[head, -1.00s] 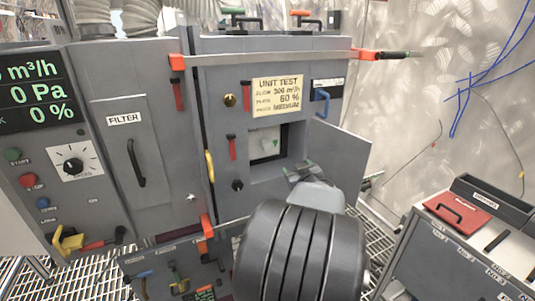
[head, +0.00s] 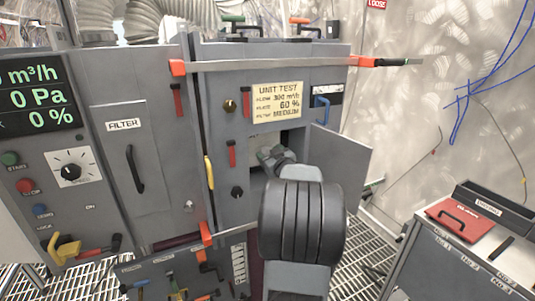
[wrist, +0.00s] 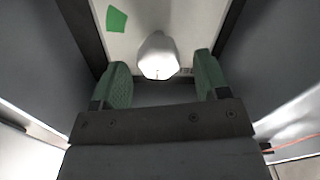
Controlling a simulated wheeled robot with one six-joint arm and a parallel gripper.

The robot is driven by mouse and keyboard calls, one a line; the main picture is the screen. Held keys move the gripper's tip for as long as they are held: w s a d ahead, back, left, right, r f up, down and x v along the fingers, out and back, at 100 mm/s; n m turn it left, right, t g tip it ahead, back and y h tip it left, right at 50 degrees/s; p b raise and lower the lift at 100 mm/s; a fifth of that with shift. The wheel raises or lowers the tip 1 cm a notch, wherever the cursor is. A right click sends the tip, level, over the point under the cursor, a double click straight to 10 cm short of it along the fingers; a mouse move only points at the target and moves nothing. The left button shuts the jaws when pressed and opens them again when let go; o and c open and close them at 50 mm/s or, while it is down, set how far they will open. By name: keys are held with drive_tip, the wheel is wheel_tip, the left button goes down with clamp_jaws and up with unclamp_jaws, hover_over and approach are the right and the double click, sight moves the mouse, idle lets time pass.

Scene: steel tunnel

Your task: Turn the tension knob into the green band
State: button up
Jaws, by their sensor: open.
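In the wrist view the white tension knob (wrist: 157,54) stands out from a pale dial plate. A thin mark shows at its near edge. The green band (wrist: 116,19) is a green patch on the plate, up and left of the knob and apart from it. My gripper (wrist: 163,78) is open, with one green-padded finger on each side of the knob's near part; gaps show on both sides. In the head view my gripper (head: 276,156) reaches into the open recess (head: 292,138) of the grey cabinet. There the knob and band are hidden behind my gripper.
The recess's open door (head: 342,165) stands to the right of my arm. Dark walls frame the dial closely on both sides. A black knob (head: 237,192) and a yellow handle (head: 209,172) lie left of the recess. A bar (head: 270,64) crosses the cabinet above.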

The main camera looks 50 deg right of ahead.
drive_tip(key=shift+x, duration=1.15)
drive_tip(key=c, duration=0.9)
